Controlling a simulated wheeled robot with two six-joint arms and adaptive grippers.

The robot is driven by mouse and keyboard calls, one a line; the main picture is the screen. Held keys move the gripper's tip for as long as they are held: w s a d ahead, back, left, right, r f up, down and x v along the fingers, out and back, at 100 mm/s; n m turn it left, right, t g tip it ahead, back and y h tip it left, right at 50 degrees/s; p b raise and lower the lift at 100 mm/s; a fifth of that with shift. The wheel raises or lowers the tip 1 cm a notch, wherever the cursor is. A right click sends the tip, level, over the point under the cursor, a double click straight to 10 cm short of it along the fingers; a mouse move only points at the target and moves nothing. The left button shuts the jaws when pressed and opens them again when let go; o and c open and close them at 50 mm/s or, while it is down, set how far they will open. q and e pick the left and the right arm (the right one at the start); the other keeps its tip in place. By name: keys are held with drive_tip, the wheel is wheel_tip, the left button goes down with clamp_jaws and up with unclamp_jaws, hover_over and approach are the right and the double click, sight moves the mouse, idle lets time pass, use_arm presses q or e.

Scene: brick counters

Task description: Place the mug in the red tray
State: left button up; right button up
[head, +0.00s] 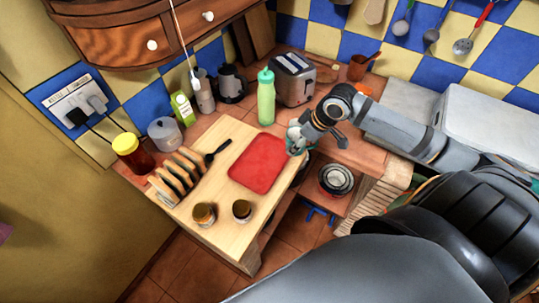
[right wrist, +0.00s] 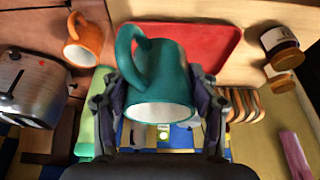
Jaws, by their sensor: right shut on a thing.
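My right gripper (head: 304,138) is shut on the teal mug (right wrist: 158,72), with one finger on each side of it. In the right wrist view the mug's handle points up and its pale opening faces the camera. In the head view the mug (head: 293,134) is mostly hidden behind the gripper. The red tray (head: 258,164) lies flat on the light wooden board, just left of and below the gripper. It also shows behind the mug in the right wrist view (right wrist: 218,42). Nothing is seen in the tray. My left gripper is not in view.
A green bottle (head: 265,98) and a toaster (head: 294,80) stand behind the tray. A toast rack (head: 177,174) is left of it, with two small jars (head: 204,215) in front. An orange mug (right wrist: 83,42) shows in the right wrist view. The board's front corner is clear.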

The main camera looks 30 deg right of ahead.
sight(288, 134)
drive_tip(key=shift+w+a+f+b, duration=0.35)
drive_tip(key=shift+w+a, duration=0.2)
drive_tip(key=shift+w, duration=0.1)
drive_tip(key=w, duration=0.2)
drive_tip(key=w+f, duration=0.1)
drive_tip(key=shift+w+a+p, duration=0.1)
drive_tip(key=shift+a+p, duration=0.2)
drive_tip(key=shift+a, duration=0.05)
drive_tip(key=w+f, duration=0.1)
drive_tip(key=w+a+f, duration=0.1)
drive_tip(key=w+f, duration=0.2)
drive_tip(key=f, duration=0.1)
drive_tip(key=shift+w+a+f+p, duration=0.2)
drive_tip(key=shift+w+a+p, duration=0.15)
drive_tip(key=shift+p, duration=0.05)
drive_tip(key=shift+w+f, duration=0.15)
drive_tip(key=shift+f, duration=0.15)
wheel_tip(288, 134, down, 3)
drive_tip(key=shift+w+a+p, duration=0.1)
drive_tip(key=shift+w+p, duration=0.05)
drive_tip(key=shift+p, duration=0.6)
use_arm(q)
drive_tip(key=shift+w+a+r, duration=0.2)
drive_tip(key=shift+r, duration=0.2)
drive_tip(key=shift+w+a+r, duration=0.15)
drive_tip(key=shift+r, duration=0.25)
use_arm(e)
drive_tip(key=shift+f, duration=0.3)
drive_tip(key=o, duration=1.3)
drive_tip(key=shift+f, duration=0.15)
